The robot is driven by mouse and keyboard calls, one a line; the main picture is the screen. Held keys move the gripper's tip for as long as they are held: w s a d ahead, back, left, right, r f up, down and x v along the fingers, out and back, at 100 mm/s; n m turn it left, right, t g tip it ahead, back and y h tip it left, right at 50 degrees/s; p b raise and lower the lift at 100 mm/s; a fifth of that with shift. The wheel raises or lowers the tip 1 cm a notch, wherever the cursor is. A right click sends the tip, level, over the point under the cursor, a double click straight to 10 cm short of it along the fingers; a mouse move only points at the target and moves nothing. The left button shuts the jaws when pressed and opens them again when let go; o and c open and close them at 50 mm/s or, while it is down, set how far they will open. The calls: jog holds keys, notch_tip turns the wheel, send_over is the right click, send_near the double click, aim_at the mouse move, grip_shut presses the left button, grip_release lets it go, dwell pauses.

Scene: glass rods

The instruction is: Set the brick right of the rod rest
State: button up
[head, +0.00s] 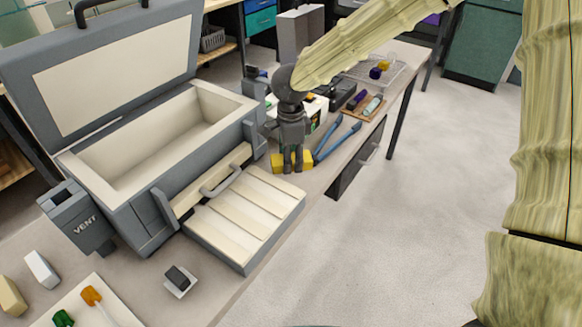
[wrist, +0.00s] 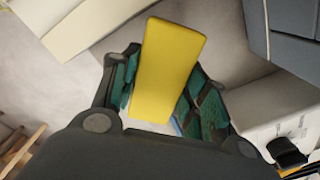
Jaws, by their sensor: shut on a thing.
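The yellow brick (head: 277,163) is between the fingers of my gripper (head: 292,165), low over the worktop beside the slatted board. I cannot tell whether it touches the worktop. In the wrist view the yellow brick (wrist: 168,70) sits between the two green-padded fingers (wrist: 160,95), which are shut on it. A small wooden tray (head: 377,112) holding rod-like pieces lies farther back on the worktop. I cannot tell for certain which thing is the rod rest.
The open grey kiln (head: 130,190) stands left of my gripper, with the cream slatted board (head: 245,220) before it. Blue-handled tongs (head: 335,140) lie just right of the brick. A wire rack (head: 396,70) is at the far end. The worktop's front edge is close.

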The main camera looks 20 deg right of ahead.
aim_at(290, 176)
jog(key=f, duration=0.1)
jog(key=w+f, duration=0.1)
jog(key=f, duration=0.1)
jog(key=shift+w+f, duration=0.35)
jog(key=shift+f, duration=0.05)
jog(key=shift+s+f, duration=0.4)
jog(key=shift+s, duration=0.05)
jog(key=shift+w+f, duration=0.25)
jog(key=shift+w, duration=0.05)
jog(key=o, duration=0.8)
jog(key=shift+d, duration=0.1)
jog(key=o, duration=0.3)
jog(key=shift+s, duration=0.1)
jog(key=shift+o, duration=0.2)
jog(key=shift+r, duration=0.1)
notch_tip(290, 176, up, 12)
